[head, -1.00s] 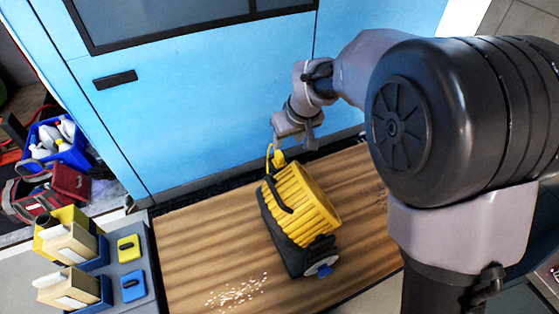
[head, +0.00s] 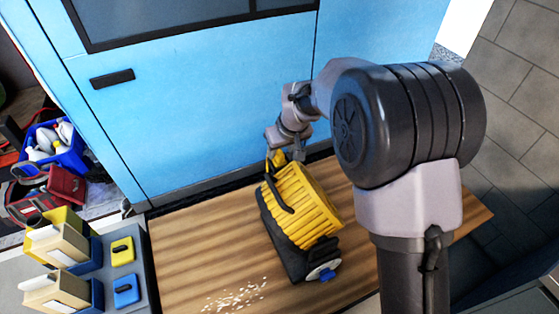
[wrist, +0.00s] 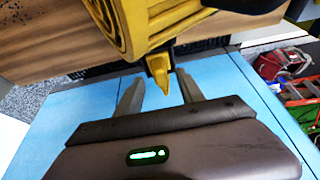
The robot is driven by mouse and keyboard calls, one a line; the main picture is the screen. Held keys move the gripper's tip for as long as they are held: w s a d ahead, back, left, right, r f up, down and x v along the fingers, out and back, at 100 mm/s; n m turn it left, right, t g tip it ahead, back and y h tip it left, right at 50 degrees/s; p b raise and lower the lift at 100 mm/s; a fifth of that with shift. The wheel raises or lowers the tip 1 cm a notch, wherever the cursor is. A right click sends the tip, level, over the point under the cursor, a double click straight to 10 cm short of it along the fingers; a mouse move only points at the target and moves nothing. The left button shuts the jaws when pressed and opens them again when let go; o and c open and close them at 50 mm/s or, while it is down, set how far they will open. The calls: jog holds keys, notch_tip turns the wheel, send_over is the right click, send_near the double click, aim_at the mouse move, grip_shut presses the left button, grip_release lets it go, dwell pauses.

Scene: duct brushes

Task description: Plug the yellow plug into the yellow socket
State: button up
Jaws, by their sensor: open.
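The yellow plug (wrist: 159,66) hangs off the end of the yellow cable drum (wrist: 150,22), tapering to a narrow tip. In the wrist view it lies between the two fingers of my gripper (wrist: 160,84), with gaps on both sides. In the head view my open gripper (head: 286,155) is at the drum's far end, and the plug (head: 276,158) shows only partly there. The drum (head: 298,205) lies on its dark base on the wooden top. A yellow plate with a dark slot, apparently the yellow socket (head: 122,250), is on the grey panel at the lower left.
A blue plate with a dark slot (head: 126,289) sits below the yellow one. Yellow and blue bins with boxes (head: 54,245) stand left of them. A blue cabinet (head: 200,110) rises behind the wooden top (head: 185,250). White bits (head: 238,295) lie near its front.

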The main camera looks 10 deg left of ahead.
aim_at(280, 152)
jog(key=b+x, duration=0.1)
jog(key=x, duration=0.2)
jog(key=shift+w+a+f, duration=0.1)
jog(key=shift+f, duration=0.1)
jog(key=shift+r, duration=0.1)
grip_shut()
notch_tip(280, 152, up, 10)
jog(key=p, duration=0.4)
